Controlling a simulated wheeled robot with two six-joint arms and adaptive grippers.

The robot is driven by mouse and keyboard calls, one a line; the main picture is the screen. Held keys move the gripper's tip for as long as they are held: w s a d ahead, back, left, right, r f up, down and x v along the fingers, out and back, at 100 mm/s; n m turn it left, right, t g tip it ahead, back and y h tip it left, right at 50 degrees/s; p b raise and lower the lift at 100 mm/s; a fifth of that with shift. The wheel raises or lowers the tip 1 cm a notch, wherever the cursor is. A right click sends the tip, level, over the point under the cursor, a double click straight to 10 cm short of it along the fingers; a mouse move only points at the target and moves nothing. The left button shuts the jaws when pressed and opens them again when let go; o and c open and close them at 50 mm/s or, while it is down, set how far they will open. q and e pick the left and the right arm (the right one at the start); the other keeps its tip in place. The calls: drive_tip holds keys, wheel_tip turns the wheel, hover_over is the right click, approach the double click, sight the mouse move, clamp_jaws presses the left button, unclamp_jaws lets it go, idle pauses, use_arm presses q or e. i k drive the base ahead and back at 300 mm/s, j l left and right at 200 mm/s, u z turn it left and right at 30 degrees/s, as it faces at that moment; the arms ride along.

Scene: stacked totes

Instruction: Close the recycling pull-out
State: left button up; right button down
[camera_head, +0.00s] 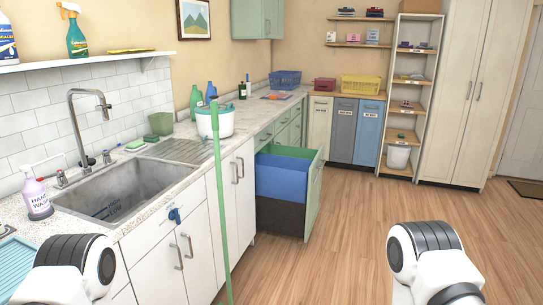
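The recycling pull-out (314,191) stands open in the lower cabinet row, a little right of the picture's middle. Its green front panel faces right into the room. Inside are a blue bin (281,179) and a dark grey bin (280,216). Parts of my two white-and-black arms show at the lower left and lower right, well short of the pull-out. The fingers of both grippers are out of view.
A green pole (220,200) stands upright in front of the white cabinet doors (240,185), between my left arm and the pull-out. A sink (125,190) is set in the counter at left. The wooden floor (370,220) right of the pull-out is clear.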

sight(287, 179)
drive_tip(key=i+l+z, duration=0.15)
drive_tip(key=i+z, duration=0.15)
drive_tip(key=i, duration=0.25)
drive_tip(key=i+z, duration=0.3)
drive_tip(key=i, duration=0.25)
drive_tip(key=i+z, duration=0.3)
drive_tip(key=i, duration=0.3)
drive_tip(key=i+j+z, duration=0.3)
drive_tip(key=i, duration=0.2)
drive_tip(key=i+u, duration=0.15)
drive_tip(key=i, duration=0.3)
drive_tip(key=i+l+u, duration=0.1)
drive_tip(key=i, duration=0.4)
drive_tip(key=i+l+u, duration=0.15)
drive_tip(key=i, duration=0.3)
drive_tip(key=i+j+u, duration=0.15)
drive_tip(key=i+u, duration=0.6)
drive_tip(key=i+l+u, duration=0.1)
drive_tip(key=i+u, duration=0.3)
drive_tip(key=i, duration=0.1)
